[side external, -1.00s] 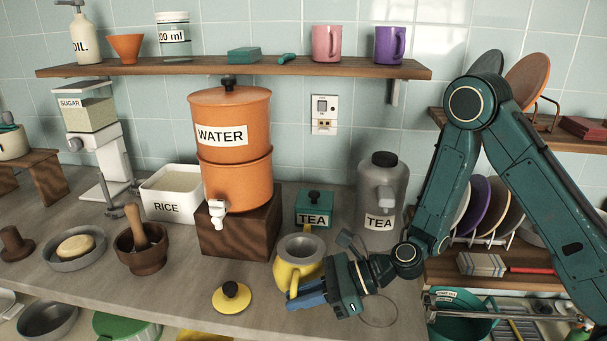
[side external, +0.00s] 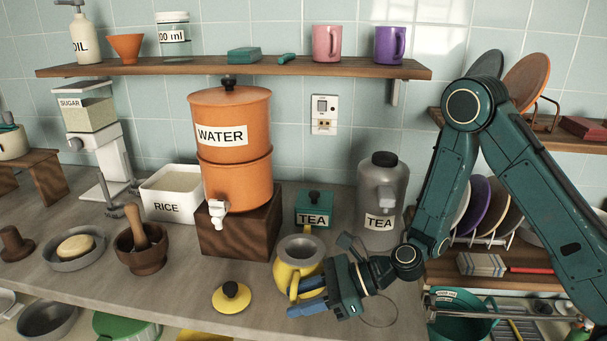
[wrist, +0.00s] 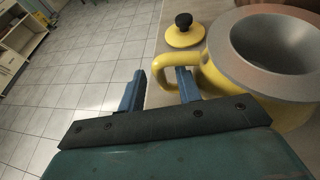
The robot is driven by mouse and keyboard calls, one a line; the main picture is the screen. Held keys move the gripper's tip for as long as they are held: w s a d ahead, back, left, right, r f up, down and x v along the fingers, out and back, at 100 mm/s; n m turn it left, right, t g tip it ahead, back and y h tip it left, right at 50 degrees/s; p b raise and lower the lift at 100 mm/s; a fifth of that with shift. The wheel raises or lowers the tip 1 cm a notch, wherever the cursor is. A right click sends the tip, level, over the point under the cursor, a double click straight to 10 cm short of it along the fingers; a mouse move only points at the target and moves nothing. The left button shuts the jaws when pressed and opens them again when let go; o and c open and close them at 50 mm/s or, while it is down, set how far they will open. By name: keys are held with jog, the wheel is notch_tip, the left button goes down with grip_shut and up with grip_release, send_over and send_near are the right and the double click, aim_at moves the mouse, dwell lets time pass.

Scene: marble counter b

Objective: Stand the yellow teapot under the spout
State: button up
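The yellow teapot (side external: 287,272) stands upright and lidless on the counter, its wide grey mouth facing up. It also shows at the right of the wrist view (wrist: 215,77). Its handle (wrist: 167,70) points toward my gripper. My gripper (side external: 306,297) is open at the teapot's front right, its blue fingers apart. In the wrist view the right finger overlaps the handle and the left finger is clear of it; contact cannot be told. The orange water dispenser (side external: 236,170) has a white spout (side external: 218,213). The grey tea urn (side external: 365,190) also has a spout (side external: 386,197).
The yellow lid (side external: 231,298) lies on the counter left of the teapot. A green tea box (side external: 314,207) stands behind it. The wooden block (side external: 238,236) carries the water dispenser. The mortar (side external: 142,252) stands farther left.

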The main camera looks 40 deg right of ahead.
jog(key=shift+v, duration=3.7)
jog(key=shift+r, duration=0.1)
jog(key=n, duration=0.1)
jog(key=r+n+g, duration=0.1)
jog(key=shift+s+a+n, duration=0.2)
jog(key=shift+s+n, duration=0.1)
jog(key=shift+s, duration=0.1)
jog(key=s+d+r+n+g+h, duration=0.1)
jog(key=s+d+r+n+h, duration=1)
jog(key=n, duration=1.1)
jog(key=s+d+r, duration=0.4)
jog(key=s+r, duration=0.1)
jog(key=s, duration=0.2)
jog(key=shift+d+r, duration=0.2)
jog(key=shift+d, duration=0.1)
jog(key=shift+o, duration=0.5)
jog(key=shift+s+d, duration=0.15)
jog(key=shift+s, duration=0.15)
jog(key=shift+w, duration=0.15)
